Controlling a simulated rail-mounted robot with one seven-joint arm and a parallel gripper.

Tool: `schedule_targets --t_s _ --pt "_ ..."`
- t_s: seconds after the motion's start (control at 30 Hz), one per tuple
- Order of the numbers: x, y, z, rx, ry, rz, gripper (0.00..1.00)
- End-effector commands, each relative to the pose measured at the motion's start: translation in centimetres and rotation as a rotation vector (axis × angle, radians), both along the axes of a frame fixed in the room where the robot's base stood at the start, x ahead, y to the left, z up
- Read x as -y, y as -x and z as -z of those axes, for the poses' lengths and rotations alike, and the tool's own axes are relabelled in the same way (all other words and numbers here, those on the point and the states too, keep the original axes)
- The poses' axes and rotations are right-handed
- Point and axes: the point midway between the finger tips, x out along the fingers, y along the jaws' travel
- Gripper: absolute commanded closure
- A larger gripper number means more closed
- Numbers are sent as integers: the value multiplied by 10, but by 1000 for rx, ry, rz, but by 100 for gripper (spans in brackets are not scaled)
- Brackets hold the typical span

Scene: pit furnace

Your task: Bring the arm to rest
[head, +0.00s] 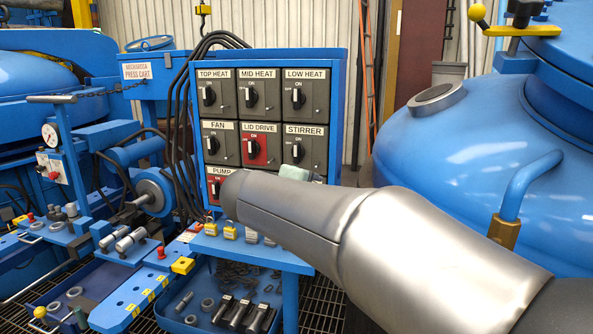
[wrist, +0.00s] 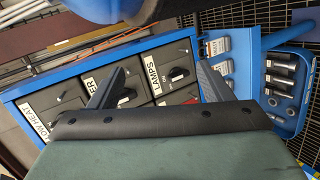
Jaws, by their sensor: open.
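My gripper (wrist: 160,68) is open and empty in the wrist view, its two dark fingers wide apart. It faces the blue switch cabinet (wrist: 25,86), whose front lies beyond the fingertips; I cannot tell the exact gap. The LAMPS switch (wrist: 177,74) shows between the fingers. In the head view my grey arm crosses in front of the cabinet (head: 339,90) and hides most of its bottom row. My gripper's fingers are hidden there behind the arm. The PUMP switch (head: 215,187) is partly visible beside the arm. The LID DRIVE switch (head: 254,146) has a red plate.
A large blue rounded vessel (head: 430,150) stands close on the right. A blue press cart (head: 100,315) with a gauge (head: 50,135) is on the left. Padlocks (head: 230,231) sit below the cabinet, above a blue tray (head: 180,322) of metal parts. Black cables (head: 181,110) hang at the cabinet's left.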

Motion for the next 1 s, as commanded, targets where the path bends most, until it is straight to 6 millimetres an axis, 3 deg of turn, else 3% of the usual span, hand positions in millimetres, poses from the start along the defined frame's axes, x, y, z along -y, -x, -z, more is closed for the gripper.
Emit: schedule_targets --t_s 0.03,0.17,0.3,0.5,0.6,0.73,1.0 --pt "23 12 -14 -54 -43 48 27" --pt "77 62 -7 -228 -205 200 27" --pt "117 136 0 -404 -429 392 27" --pt "131 236 0 -576 -754 653 27" --pt "126 268 -1 -616 -876 745 27" --pt "120 290 1 -642 -970 814 27" --pt "118 295 6 -649 -996 830 30"
